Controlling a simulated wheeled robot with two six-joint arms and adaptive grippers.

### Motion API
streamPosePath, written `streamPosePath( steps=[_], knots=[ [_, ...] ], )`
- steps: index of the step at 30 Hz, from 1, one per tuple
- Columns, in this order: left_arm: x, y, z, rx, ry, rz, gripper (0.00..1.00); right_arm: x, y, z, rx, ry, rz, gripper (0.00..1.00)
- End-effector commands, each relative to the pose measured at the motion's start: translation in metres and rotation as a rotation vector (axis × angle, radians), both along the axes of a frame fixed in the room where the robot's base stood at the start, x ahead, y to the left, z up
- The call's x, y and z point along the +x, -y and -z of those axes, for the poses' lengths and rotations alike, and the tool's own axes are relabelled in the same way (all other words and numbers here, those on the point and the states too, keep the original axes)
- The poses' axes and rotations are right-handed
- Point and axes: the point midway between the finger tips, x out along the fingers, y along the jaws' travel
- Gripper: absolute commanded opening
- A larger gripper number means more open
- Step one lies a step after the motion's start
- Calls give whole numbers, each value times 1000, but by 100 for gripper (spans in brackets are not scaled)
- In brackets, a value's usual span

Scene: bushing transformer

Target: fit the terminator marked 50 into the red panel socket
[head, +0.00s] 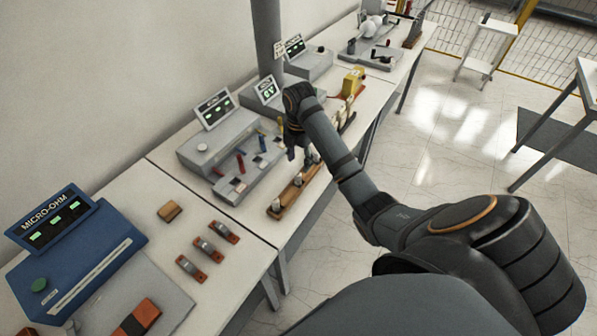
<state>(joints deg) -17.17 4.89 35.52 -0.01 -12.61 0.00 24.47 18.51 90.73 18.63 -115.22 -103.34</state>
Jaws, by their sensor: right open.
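A wooden rack (287,198) on the bench holds a few small silver pieces that look like the terminators, one at its near end (276,205). Their markings are too small to read, so I cannot tell which is 50. Left of the rack stands a low grey panel (236,192) with red, blue and yellow parts on top. A red part (240,162) stands up from it; I cannot make out the socket itself. My right gripper (296,152) points down, open, at the rack's far end beside the panel. Its fingertips look empty. My left gripper is out of view.
A grey meter box (197,147) stands behind the panel, and a 6V display box (264,90) farther along. A blue micro-ohm meter (72,262) and several orange-brown blocks (208,249) lie on the near bench. A dark post (267,40) rises behind my right gripper.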

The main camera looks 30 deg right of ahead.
Motion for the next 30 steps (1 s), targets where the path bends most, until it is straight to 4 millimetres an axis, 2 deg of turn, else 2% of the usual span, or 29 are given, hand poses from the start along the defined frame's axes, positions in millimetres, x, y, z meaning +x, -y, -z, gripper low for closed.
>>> streamPosePath(
  steps=[1, 3, 8, 14, 16, 18, 21, 26, 30],
  knots=[
    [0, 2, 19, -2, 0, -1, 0, 0, 0, 19, 0, 0, 0, 50],
    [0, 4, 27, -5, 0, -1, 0, 0, 0, 26, 0, 1, 1, 50],
    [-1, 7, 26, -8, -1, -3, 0, 0, 0, 25, 0, 1, 1, 50],
    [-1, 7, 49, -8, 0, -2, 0, 1, -1, 49, 0, 0, 2, 50],
    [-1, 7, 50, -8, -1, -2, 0, 1, -1, 60, 0, -2, 2, 50],
    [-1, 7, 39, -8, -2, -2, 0, 1, -1, 66, 1, -3, 3, 50],
    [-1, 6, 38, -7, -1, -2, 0, 2, -1, 75, 1, 0, 2, 50],
    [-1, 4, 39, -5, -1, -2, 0, 2, -1, 76, 0, 1, 1, 50],
    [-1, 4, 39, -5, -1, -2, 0, 2, -1, 76, 0, 1, 2, 31]
  ],
)
